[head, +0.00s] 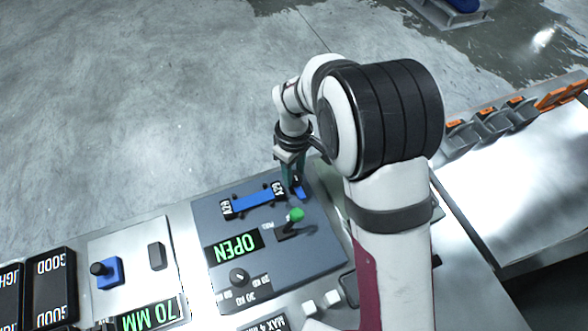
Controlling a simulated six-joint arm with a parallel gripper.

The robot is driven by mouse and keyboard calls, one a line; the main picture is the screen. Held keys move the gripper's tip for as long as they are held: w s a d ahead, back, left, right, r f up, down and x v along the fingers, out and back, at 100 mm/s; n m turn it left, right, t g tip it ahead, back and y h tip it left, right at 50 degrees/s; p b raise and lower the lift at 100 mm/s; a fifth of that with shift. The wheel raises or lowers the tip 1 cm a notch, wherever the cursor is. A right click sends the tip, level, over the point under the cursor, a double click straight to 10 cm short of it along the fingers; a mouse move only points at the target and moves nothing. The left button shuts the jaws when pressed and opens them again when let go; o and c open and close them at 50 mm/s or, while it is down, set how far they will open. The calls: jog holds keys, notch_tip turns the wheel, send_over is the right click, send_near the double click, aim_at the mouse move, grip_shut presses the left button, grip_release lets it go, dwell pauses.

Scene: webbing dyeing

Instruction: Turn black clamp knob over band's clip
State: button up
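A blue band (252,199) lies across the dark blue-grey panel (215,225). A black labelled clamp piece sits at its left end (226,208) and another at its right end (278,189). A short blue piece (301,192) shows past the right clamp, beside small dark parts. My gripper (294,184) points down at this right end, its dark fingers close to the right clamp. Whether they touch or hold anything is too small to tell. The clip and any clamp knob there are not clearly visible.
A green-tipped lever (296,215) stands just in front of my gripper, near a display (235,247) reading OPEN. A black dial (238,277) is lower on the panel. A grey panel at left carries a black knob on a blue block (109,271). Grey bins (490,122) stand at right.

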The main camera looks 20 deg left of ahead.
grip_shut()
jog(key=shift+m, duration=0.4)
jog(key=m, duration=0.2)
jog(key=shift+m, duration=0.4)
jog(key=m, duration=0.3)
jog(key=shift+m, duration=0.4)
jog(key=m, duration=0.5)
jog(key=shift+d, duration=0.1)
jog(key=m, duration=0.5)
jog(key=shift+m, duration=0.4)
